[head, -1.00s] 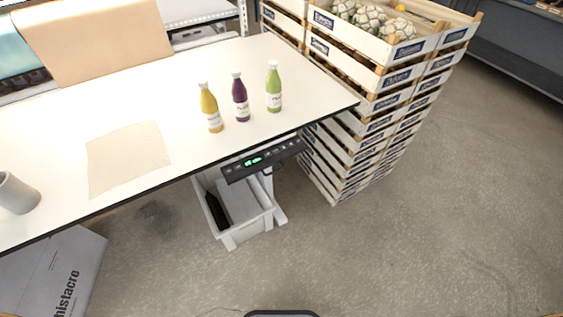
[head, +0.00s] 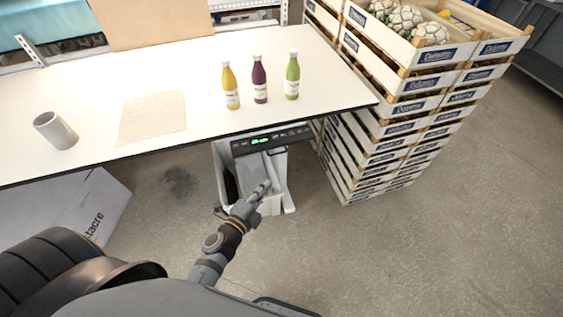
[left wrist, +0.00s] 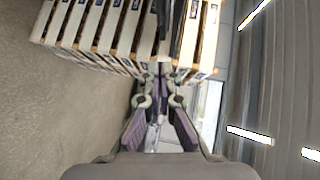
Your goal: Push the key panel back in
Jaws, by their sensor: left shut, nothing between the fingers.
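The key panel (head: 272,139) is a dark strip with several buttons and a lit green display. I cannot clearly tell the panel there. My right gripper is not in view.
Yellow (head: 231,88), purple (head: 259,82) and green (head: 292,78) bottles stand on the table (head: 80,95) above the panel. Stacked wooden crates (head: 390,130) stand close on the right. A grey cup (head: 55,131) is at left.

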